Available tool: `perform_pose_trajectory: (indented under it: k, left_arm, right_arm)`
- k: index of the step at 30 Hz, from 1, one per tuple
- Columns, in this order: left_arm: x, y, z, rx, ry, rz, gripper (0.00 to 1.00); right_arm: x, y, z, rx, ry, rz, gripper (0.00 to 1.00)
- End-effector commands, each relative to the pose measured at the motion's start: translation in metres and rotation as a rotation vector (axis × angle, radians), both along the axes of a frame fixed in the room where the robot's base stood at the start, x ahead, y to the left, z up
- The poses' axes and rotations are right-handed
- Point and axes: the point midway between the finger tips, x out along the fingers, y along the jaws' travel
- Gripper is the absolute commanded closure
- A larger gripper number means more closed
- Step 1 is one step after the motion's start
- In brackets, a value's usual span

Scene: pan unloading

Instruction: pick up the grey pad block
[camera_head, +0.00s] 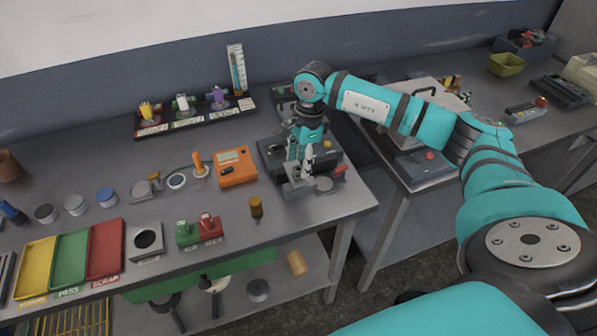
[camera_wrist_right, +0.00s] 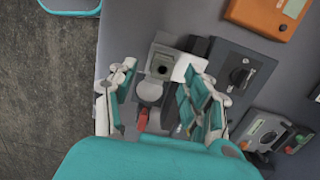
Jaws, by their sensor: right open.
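A grey block with a dark round recess (camera_wrist_right: 162,64) sits on the bench in the right wrist view, with a round grey disc (camera_wrist_right: 150,92) and a red piece (camera_wrist_right: 142,119) beside it. In the head view this grey block (camera_head: 297,191) is partly hidden by my right gripper (camera_head: 301,176). The right gripper points down over this group, and its fingers stand apart on either side in the wrist view (camera_wrist_right: 160,100). It is open and empty. Another grey block with a black circle (camera_head: 146,241) stands near the front edge. I cannot tell which is the pad block. My left gripper is not seen.
An orange meter (camera_head: 236,167) and a dark box with a knob (camera_wrist_right: 240,76) stand close to the right gripper. Coloured trays (camera_head: 106,250) lie at left.

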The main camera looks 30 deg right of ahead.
Motion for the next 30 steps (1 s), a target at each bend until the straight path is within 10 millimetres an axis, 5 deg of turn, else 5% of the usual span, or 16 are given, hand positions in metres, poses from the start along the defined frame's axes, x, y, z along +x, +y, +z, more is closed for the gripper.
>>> perform_pose_trajectory:
  k: [2, 7, 14, 26, 30]
  left_arm:
    - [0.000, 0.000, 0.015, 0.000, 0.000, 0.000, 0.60]
    - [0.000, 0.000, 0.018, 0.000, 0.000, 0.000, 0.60]
    - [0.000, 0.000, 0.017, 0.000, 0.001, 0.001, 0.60]
    - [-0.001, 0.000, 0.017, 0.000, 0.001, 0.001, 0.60]
    - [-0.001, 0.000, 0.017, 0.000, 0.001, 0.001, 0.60]
  right_arm:
    - [0.003, 0.003, -0.008, 0.001, 0.005, 0.000, 0.50]
    - [0.003, 0.005, -0.028, 0.001, 0.002, 0.000, 0.50]
    - [0.004, 0.005, -0.032, 0.001, 0.000, 0.000, 0.50]
    - [0.004, 0.005, -0.031, 0.001, 0.000, 0.000, 1.00]
    - [0.004, 0.005, -0.031, 0.001, 0.000, 0.000, 1.00]
